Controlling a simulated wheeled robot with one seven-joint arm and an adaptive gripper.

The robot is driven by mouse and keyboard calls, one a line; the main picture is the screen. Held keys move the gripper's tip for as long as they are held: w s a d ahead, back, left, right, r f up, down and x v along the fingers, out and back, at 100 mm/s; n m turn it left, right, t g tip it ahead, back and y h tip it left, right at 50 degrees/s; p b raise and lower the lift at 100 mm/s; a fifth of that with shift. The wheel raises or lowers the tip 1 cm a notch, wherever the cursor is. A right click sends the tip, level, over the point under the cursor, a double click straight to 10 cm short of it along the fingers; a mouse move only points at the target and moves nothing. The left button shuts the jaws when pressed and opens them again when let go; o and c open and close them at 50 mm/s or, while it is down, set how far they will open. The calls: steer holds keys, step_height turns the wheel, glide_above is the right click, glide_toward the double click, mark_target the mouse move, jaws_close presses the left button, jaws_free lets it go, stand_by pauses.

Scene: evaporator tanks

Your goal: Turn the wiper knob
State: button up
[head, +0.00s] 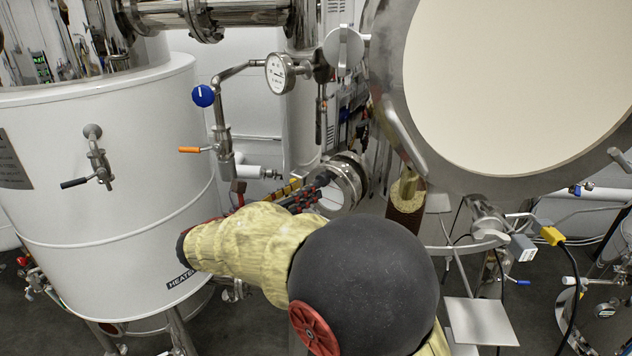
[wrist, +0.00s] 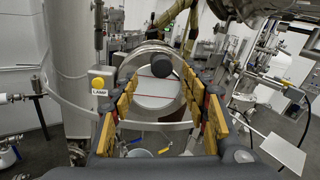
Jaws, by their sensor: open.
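The wiper knob looks to be the black round knob (wrist: 163,66) at the upper part of a round sight glass (wrist: 155,92) in the wrist view. Thin red lines cross the pale glass. In the head view the sight glass's metal flange (head: 350,180) shows beyond my arm, and the knob is hard to tell apart from my fingers there. My gripper (wrist: 158,88) is open, its yellow-padded fingers on either side of the view of the glass, with the knob between and ahead of them. No contact with the knob is visible. In the head view my gripper (head: 290,197) points at the flange.
A white tank (head: 110,200) with a small tap stands left of my arm. A pipe with a blue knob (head: 203,96) and a gauge (head: 280,73) rises behind. A large round steel door (head: 385,110) is at right. A yellow lamp button (wrist: 98,82) sits left of the glass.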

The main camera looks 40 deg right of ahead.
mark_target(323, 179)
steer(key=d, duration=0.5)
steer(key=shift+w+d, duration=0.15)
steer(key=shift+d, duration=0.25)
steer(key=c, duration=0.3)
steer(key=c, duration=0.7)
steer(key=shift+c, duration=0.7)
